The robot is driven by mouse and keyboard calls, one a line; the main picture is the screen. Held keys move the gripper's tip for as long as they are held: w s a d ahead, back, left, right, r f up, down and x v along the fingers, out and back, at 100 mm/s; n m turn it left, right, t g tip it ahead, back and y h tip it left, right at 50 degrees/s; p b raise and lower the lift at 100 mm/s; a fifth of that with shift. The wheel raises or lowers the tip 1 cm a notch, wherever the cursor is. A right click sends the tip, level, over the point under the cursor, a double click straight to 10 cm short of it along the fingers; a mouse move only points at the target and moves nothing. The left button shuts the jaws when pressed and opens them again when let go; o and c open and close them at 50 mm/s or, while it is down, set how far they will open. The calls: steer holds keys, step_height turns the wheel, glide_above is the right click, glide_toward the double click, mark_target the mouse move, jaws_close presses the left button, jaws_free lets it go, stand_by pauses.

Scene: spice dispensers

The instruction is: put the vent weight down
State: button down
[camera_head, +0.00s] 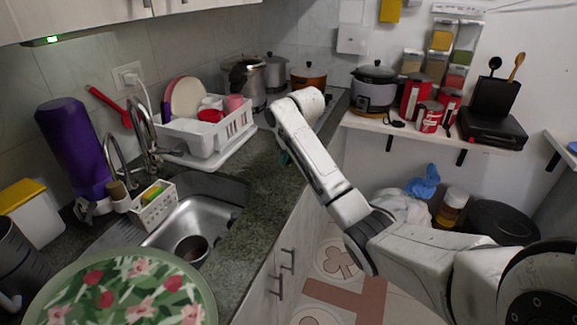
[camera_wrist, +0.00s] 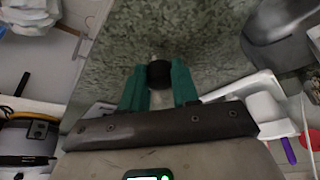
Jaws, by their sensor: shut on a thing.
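The vent weight (camera_wrist: 159,74) is a small black piece with a pale tip, seen in the wrist view between the two teal fingers of my gripper (camera_wrist: 158,88). The fingers are shut on it. Speckled green-grey countertop (camera_wrist: 190,35) shows beyond it; I cannot tell how high above the counter it is, or whether it touches. In the head view my gripper (camera_head: 285,158) shows only as a bit of teal beside the arm at the counter edge, and the vent weight is hidden there.
A white dish rack (camera_head: 207,142) stands left of my arm, near the sink (camera_head: 195,220). Metal pots (camera_head: 243,80) stand at the back. Bare counter lies around the gripper.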

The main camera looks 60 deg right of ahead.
mark_target(290, 161)
steer(key=shift+w+f, duration=0.15)
steer(key=shift+f, duration=1.6)
steer(key=shift+f, duration=0.15)
steer(key=c, duration=0.8)
jaws_free()
steer(key=shift+c, duration=0.2)
steer(key=v, duration=1.2)
steer(key=shift+r, duration=0.2)
steer(key=shift+w+d, duration=0.1)
